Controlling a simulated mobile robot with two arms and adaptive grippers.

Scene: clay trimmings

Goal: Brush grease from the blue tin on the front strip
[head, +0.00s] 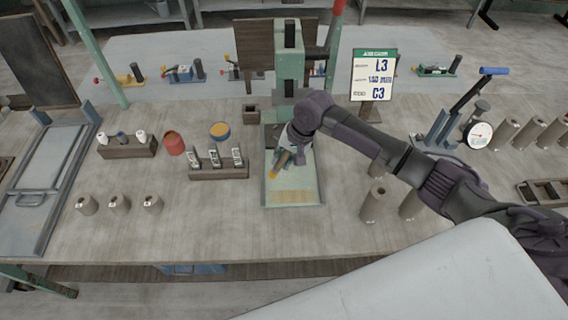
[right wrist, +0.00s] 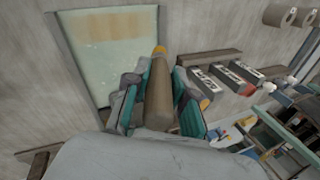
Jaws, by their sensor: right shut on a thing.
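My right gripper (head: 286,157) is shut on a brush (head: 276,171) with a brown handle and a yellow-orange tip. It holds the brush over the pale green plate (head: 276,201), tip down towards the front. The brush also shows in the right wrist view (right wrist: 159,98), between the teal-lined fingers. The front strip (head: 293,197) is a faint tan band across the front of the plate; the brush tip is behind it. I cannot tell whether the tip touches the plate. The blue tin (head: 219,139), with yellow-orange grease inside, stands left of the plate. My left gripper is not in view.
A red tin (head: 174,144) stands left of the blue tin. A rack (head: 217,174) with several labelled pieces is just left of the plate. A green press column (head: 289,60) rises behind it. Grey cylinders (head: 374,205) stand to the right.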

